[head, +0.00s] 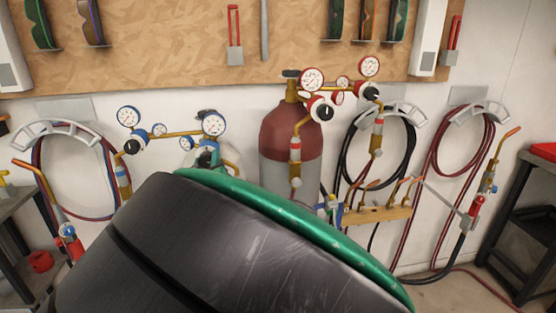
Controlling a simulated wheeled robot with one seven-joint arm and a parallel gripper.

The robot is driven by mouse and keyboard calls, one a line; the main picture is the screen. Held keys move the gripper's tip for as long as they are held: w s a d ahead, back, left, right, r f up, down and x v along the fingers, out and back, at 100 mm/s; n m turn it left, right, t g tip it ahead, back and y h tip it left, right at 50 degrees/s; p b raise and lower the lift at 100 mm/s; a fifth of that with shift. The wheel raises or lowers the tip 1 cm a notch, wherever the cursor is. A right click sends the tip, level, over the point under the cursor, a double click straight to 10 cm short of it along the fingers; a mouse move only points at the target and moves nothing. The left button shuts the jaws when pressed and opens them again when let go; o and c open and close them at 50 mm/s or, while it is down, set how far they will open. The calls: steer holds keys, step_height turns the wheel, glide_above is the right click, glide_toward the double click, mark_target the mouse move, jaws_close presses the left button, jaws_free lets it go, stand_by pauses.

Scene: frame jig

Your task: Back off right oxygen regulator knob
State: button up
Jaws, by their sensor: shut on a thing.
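The right oxygen regulator shows by its blue-rimmed gauge (213,124) at the right end of a brass pipe, left of centre in the head view. My gripper (207,157) is a small green and grey shape just below this gauge, at the place of the right knob. It is shut on the knob, which its fingers hide. My dark forearm with its green ring covers the lower middle and hides my wrist. The left oxygen regulator (128,117) has its own blue-rimmed gauge, with a black knob (133,146) below it.
A red and grey cylinder (291,140) stands at centre, with red-rimmed regulators (311,80) above and to its right. Coiled hoses (460,140) hang on wall brackets. A dark shelf (530,215) stands at right, a bench (15,255) at left. Several torches hang between.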

steer(key=n, duration=0.4)
steer(key=shift+f+n, duration=0.1)
steer(key=shift+n, duration=0.3)
steer(key=n, duration=0.3)
steer(key=shift+s+n, duration=0.1)
steer(key=shift+n, duration=0.2)
steer(key=n, duration=0.4)
steer(key=shift+f+n, duration=0.1)
steer(key=shift+n, duration=2)
steer(key=shift+a+f, duration=0.1)
steer(key=o, duration=1)
steer(key=shift+o, duration=0.2)
steer(key=shift+r, duration=0.2)
steer(key=shift+s, duration=0.1)
